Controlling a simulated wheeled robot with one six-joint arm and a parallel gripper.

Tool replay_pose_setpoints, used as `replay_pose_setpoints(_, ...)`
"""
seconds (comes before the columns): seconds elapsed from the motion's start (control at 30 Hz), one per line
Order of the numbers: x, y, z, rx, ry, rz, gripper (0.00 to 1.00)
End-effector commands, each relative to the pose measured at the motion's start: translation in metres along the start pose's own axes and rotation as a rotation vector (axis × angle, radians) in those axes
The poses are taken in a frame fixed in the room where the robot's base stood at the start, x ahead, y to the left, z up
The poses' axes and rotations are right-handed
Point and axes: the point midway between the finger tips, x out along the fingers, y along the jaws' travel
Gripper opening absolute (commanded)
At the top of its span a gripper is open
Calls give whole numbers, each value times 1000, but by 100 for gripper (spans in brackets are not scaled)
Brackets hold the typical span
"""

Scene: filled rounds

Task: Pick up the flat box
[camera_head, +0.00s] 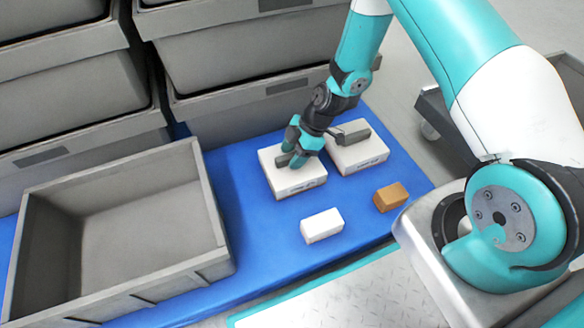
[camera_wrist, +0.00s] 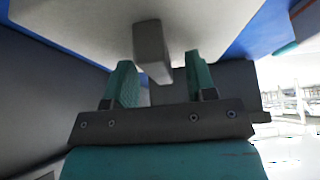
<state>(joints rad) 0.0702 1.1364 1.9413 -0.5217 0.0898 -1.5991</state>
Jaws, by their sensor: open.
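A flat white box (camera_head: 297,182) lies on the blue surface, with my gripper (camera_head: 295,150) just above its top. In the wrist view the box's pale face (camera_wrist: 85,35) fills the top, and a grey bar-like handle (camera_wrist: 151,45) sticks out from it. My gripper's two teal fingers (camera_wrist: 161,75) are apart, one on each side of the handle's end, with gaps visible. A similar flat white box (camera_head: 362,157) with a dark grey handle (camera_head: 350,133) stands right beside the first.
A small white box (camera_head: 321,225) and a small brown box (camera_head: 391,197) lie nearer on the blue surface (camera_head: 250,240). An open grey crate (camera_head: 212,200) stands at left, empty where visible. Stacked grey bins (camera_head: 225,45) rise close behind.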

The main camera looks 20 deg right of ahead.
Motion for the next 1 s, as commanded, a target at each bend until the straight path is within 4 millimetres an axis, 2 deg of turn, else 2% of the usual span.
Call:
replay_pose_setpoints(0.03, -1, 0, 0, 0, 0, 0, 51)
replay_pose_setpoints(0.2, -1, 0, 0, -1, 0, 0, 12)
replay_pose_setpoints(0.27, -1, 0, 0, -1, 0, 0, 0)
replay_pose_setpoints(0.73, -6, 0, -3, -1, 1, 1, 0)
replay_pose_setpoints(0.87, -18, 1, -10, -2, 1, 2, 0)
replay_pose_setpoints(1.0, -42, 1, -24, -2, 1, 2, 0)
